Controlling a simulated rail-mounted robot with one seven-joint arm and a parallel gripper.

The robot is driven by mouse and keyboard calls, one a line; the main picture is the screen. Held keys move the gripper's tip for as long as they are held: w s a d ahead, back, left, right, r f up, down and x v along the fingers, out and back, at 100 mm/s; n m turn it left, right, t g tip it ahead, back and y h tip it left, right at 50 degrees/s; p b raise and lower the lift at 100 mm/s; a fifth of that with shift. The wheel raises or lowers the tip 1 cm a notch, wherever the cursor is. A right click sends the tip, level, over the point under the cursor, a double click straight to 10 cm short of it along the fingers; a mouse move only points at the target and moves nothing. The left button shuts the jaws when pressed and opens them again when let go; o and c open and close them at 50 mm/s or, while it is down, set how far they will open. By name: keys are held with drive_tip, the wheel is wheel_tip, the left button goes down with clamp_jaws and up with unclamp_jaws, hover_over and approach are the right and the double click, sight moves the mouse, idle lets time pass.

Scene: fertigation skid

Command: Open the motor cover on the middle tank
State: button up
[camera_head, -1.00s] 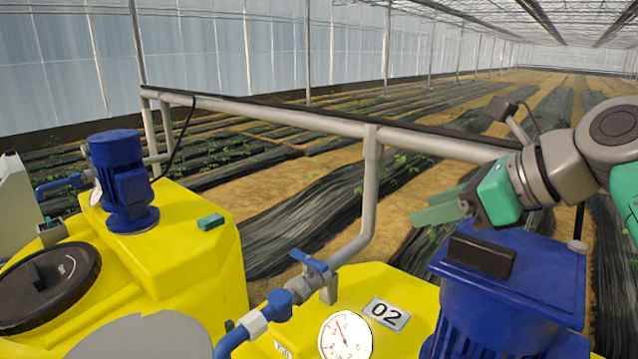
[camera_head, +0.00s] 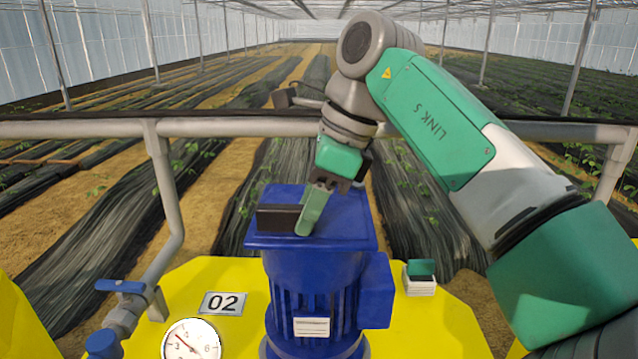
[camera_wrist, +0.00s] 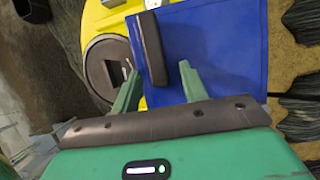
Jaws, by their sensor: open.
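The middle tank (camera_head: 210,270) is yellow and carries a plate marked 02. On it stands a blue motor (camera_head: 310,300) with a flat square blue cover (camera_head: 345,215) on top. A black handle block (camera_head: 278,217) sits at the left part of the cover. My gripper (camera_head: 308,215) is just over the cover beside the handle, fingers pointing down. In the wrist view the open green fingers (camera_wrist: 160,88) lie on either side of the black handle (camera_wrist: 152,48), with the blue cover (camera_wrist: 220,45) filling the right. The cover looks closed. Whether a finger touches the handle I cannot tell.
A grey pipe rail (camera_head: 240,127) runs behind the tank. A pressure gauge (camera_head: 191,341) and blue valve (camera_head: 120,286) stand at the front left. A small green-lidded white box (camera_head: 420,278) sits right of the motor. A dark tank lid (camera_wrist: 108,68) shows in the wrist view.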

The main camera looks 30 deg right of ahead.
sight(334, 241)
drive_tip(key=shift+a+f, duration=0.2)
drive_tip(key=shift+f, duration=0.15)
clamp_jaws()
drive_tip(key=s+d+n+g, duration=0.1)
drive_tip(key=s+d+n, duration=0.2)
drive_tip(key=s+n, duration=0.1)
drive_tip(key=shift+d, duration=0.3)
unclamp_jaws()
drive_tip(key=shift+w, duration=0.1)
drive_tip(key=shift+y, duration=0.3)
